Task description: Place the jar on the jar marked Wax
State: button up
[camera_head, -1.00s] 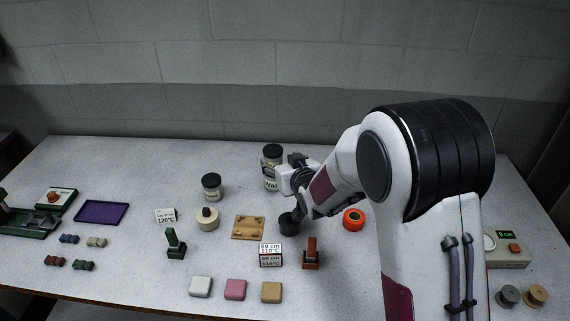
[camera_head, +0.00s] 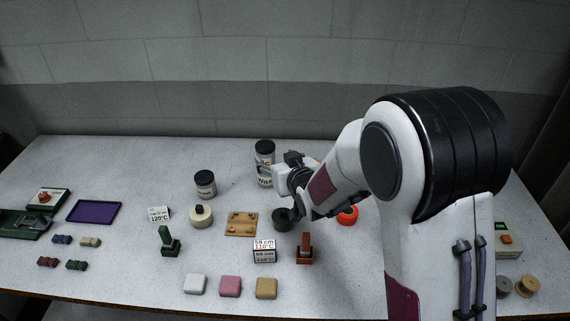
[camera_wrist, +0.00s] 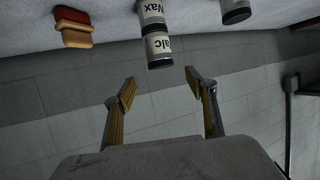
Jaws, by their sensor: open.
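A black-lidded jar whose label ends in "alc" (camera_wrist: 158,44) sits on the jar marked Wax (camera_wrist: 151,13), seen upside down in the wrist view. In the head view the upper jar (camera_head: 264,149) stands upright on the Wax jar (camera_head: 264,181), roughly in line with it. My gripper (camera_wrist: 160,77) is open and empty. Its two fingers are spread apart, and the stacked jars are ahead of the fingertips, not between them. In the head view my gripper is just right of the stack, and its fingers are hard to make out.
Another black-lidded jar (camera_head: 205,185) stands left of the stack. A wooden board (camera_head: 240,223), a cream round pot (camera_head: 200,215), an orange roll (camera_head: 348,215) and a dark round piece (camera_head: 283,218) lie in front. A purple tray (camera_head: 94,212) is at left. The table behind the jars is clear.

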jog(key=s+d+r+m+g+h, duration=0.1)
jog(key=s+d+r+g+h, duration=0.1)
jog(key=s+d+r, duration=0.45)
jog(key=s+d+r+m+g+h, duration=0.1)
jog(key=s+d+r+m+h, duration=0.15)
jog(key=s+d, duration=0.65)
jog(key=s+d+g, duration=0.2)
jog(key=s+d, duration=0.1)
jog(key=s, duration=0.9)
jog(key=s+d+m+g, duration=0.1)
jog(key=s+d+g, duration=0.1)
jog(key=s, duration=1.1)
jog(key=shift+s+d+r+h, duration=0.2)
jog(key=shift+d+h, duration=0.25)
jog(key=shift+d, duration=0.4)
